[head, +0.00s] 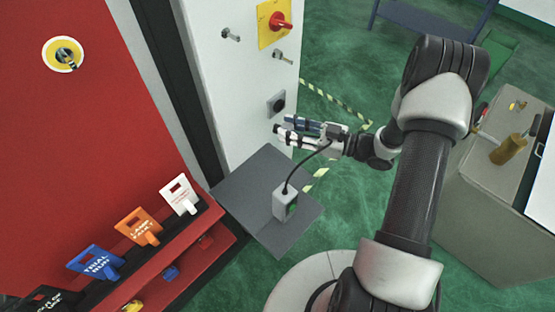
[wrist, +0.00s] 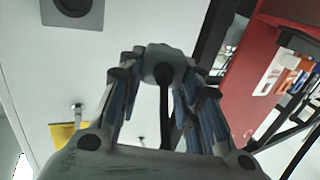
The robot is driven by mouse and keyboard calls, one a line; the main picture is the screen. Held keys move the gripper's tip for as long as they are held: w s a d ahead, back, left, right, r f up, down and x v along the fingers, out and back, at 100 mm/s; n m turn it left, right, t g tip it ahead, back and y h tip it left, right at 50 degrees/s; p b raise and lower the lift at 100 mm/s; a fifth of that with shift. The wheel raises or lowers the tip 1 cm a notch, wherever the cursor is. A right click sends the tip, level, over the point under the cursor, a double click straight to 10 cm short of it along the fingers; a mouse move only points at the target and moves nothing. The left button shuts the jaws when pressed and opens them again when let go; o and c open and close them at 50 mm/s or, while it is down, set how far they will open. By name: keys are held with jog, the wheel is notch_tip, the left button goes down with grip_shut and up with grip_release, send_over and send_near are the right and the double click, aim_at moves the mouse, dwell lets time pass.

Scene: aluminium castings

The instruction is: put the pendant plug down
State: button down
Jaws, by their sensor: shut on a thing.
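My gripper (head: 287,131) is shut on the pendant plug and holds it in the air beside the white cabinet face. In the wrist view the plug (wrist: 168,62) is a grey rounded body between the blue-padded fingers of my gripper (wrist: 163,80), with a black cable running back from it. In the head view the fingers mostly hide the plug. The cable (head: 308,168) runs down to a grey pendant box (head: 284,204) standing on a dark grey shelf (head: 245,184).
The shelf is bare left of and behind the pendant box. A red rack (head: 190,262) with white, orange and blue tags stands at the lower left. A red switch on a yellow plate (head: 275,22) is higher up. A grey bench (head: 480,215) stands at right.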

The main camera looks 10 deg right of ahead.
aim_at(289, 171)
notch_tip(289, 171, down, 18)
jog(key=b, duration=0.3)
jog(key=shift+d+r, duration=0.1)
jog(key=shift+r, duration=0.15)
jog(key=shift+f+b, duration=0.6)
jog(key=shift+b, duration=0.2)
jog(key=c, duration=1.2)
grip_release()
jog(key=shift+o, duration=0.2)
jog(key=shift+r, duration=0.1)
